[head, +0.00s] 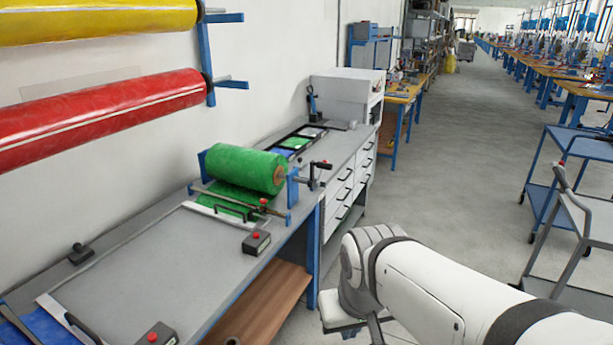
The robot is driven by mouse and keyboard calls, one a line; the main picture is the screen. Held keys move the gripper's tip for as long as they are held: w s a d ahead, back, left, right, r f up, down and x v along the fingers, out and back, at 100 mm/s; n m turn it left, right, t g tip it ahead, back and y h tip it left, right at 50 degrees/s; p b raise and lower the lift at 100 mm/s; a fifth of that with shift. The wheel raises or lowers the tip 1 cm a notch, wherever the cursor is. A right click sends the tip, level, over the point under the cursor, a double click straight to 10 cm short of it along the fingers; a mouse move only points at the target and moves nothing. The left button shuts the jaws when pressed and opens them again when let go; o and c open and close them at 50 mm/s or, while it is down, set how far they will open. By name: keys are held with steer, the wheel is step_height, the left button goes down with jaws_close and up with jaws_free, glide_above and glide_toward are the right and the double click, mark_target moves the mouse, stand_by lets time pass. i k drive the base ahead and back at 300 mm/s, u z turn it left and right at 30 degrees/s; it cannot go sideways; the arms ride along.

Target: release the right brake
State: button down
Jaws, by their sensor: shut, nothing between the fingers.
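A green roll (243,168) lies in a blue bracket stand (292,195) on the grey bench. At the stand's right end is a dark crank-like handle with a black knob (321,165). I cannot tell for certain which part is the right brake. A rod with a small red tip (263,202) runs along the front of the roll. My arm enters from the lower right and its wrist is right of the bench's front edge, apart from the roll stand. The gripper fingers do not show.
Yellow (95,18) and red (105,118) rolls hang on the wall. A blue trolley (565,165) stands right. The aisle floor is clear.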

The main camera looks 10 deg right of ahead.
mark_target(317, 184)
steer(key=u, duration=0.05)
steer(key=k, duration=0.15)
steer(key=z, duration=0.75)
steer(key=i, duration=2.15)
steer(key=u, duration=0.65)
